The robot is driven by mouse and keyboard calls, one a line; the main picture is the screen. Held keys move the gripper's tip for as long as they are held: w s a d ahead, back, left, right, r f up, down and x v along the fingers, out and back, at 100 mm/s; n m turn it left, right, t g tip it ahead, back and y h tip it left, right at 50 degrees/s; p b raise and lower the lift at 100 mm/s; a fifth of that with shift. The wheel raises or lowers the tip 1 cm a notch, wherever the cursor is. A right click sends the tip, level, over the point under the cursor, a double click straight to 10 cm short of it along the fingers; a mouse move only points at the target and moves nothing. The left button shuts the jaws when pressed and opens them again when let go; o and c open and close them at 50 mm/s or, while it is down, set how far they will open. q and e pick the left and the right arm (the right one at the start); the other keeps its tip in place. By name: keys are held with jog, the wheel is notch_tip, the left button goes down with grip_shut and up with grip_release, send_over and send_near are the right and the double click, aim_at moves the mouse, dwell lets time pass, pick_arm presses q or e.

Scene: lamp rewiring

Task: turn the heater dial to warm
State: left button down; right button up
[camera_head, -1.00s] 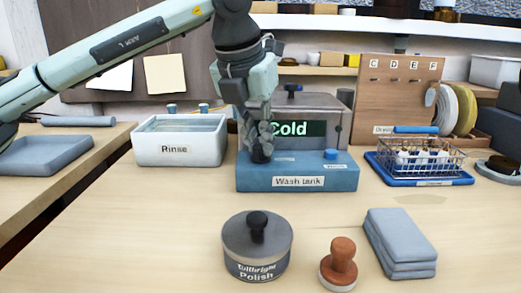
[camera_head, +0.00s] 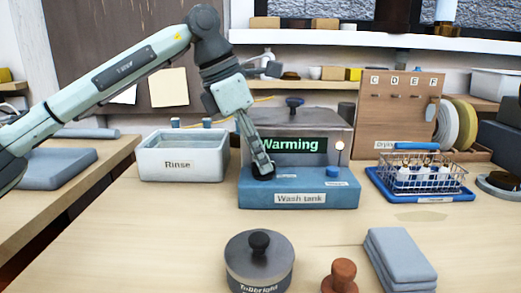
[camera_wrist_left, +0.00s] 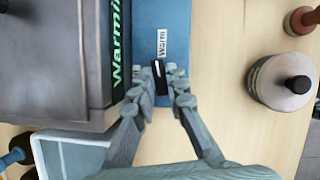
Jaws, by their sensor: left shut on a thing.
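The wash tank (camera_head: 300,199) has a blue front base, and its display (camera_head: 290,145) reads "Warming" in green. A small light (camera_head: 340,146) glows beside the display. My left gripper (camera_head: 263,172) reaches down to the left of the base top. It is shut on the heater dial, a black knob with a white mark (camera_wrist_left: 158,78) in the left wrist view. The dial's mark points roughly toward the "Warm" label (camera_wrist_left: 162,42). The fingers hide part of the dial. My right gripper is not in view.
A white rinse tub (camera_head: 182,158) stands left of the tank. A wire basket (camera_head: 420,172) on a blue tray is to the right. A polish tin (camera_head: 259,265), a brown-handled stamp (camera_head: 340,277) and grey cloths (camera_head: 400,260) lie in front.

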pick_arm(q)
jog(key=shift+r+m+g+p, duration=0.1)
jog(key=shift+m+g+p, duration=0.35)
jog(key=shift+m, duration=0.85)
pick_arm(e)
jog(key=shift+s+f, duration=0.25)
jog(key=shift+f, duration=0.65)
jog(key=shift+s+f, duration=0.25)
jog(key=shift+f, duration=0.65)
pick_arm(q)
jog(key=c, duration=1.5)
grip_release()
jog(key=shift+c, duration=0.2)
jog(key=v, duration=1.2)
jog(key=shift+w, duration=0.15)
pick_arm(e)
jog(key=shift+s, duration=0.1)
